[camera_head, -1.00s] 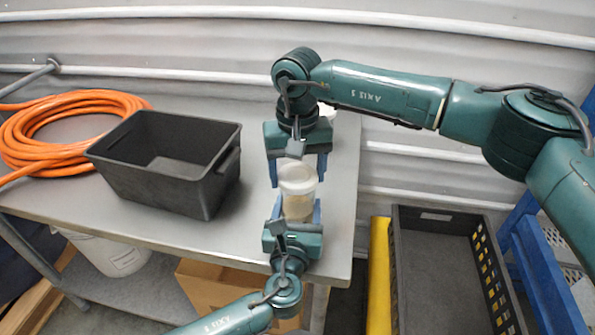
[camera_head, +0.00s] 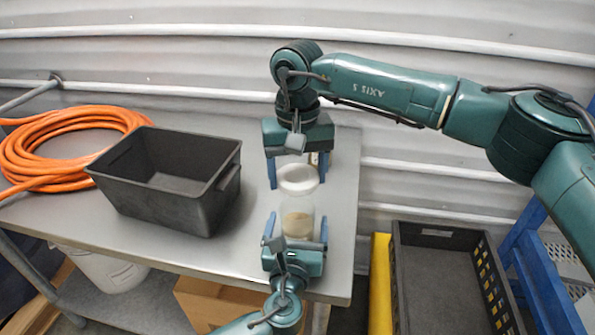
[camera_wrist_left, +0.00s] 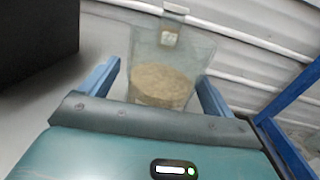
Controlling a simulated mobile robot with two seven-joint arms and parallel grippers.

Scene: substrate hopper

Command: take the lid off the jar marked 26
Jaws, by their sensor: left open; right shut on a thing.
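A clear jar (camera_head: 297,222) with tan substrate in its lower part stands near the table's right end. Its white lid (camera_head: 298,180) is between the fingers of my right gripper (camera_head: 298,172), which is shut on it from behind. I cannot tell whether the lid still touches the jar's rim. My left gripper (camera_head: 296,226) is open in front, one finger on each side of the jar with gaps. In the left wrist view the jar (camera_wrist_left: 196,62) is between the open fingers, with a small pale label (camera_wrist_left: 170,38) whose number is unreadable.
A black bin (camera_head: 205,205) stands left of the jar on the grey table (camera_head: 250,245). An orange hose coil (camera_head: 60,125) lies farther left. A black crate (camera_head: 440,290) and a yellow thing (camera_head: 380,290) are beyond the table's right edge.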

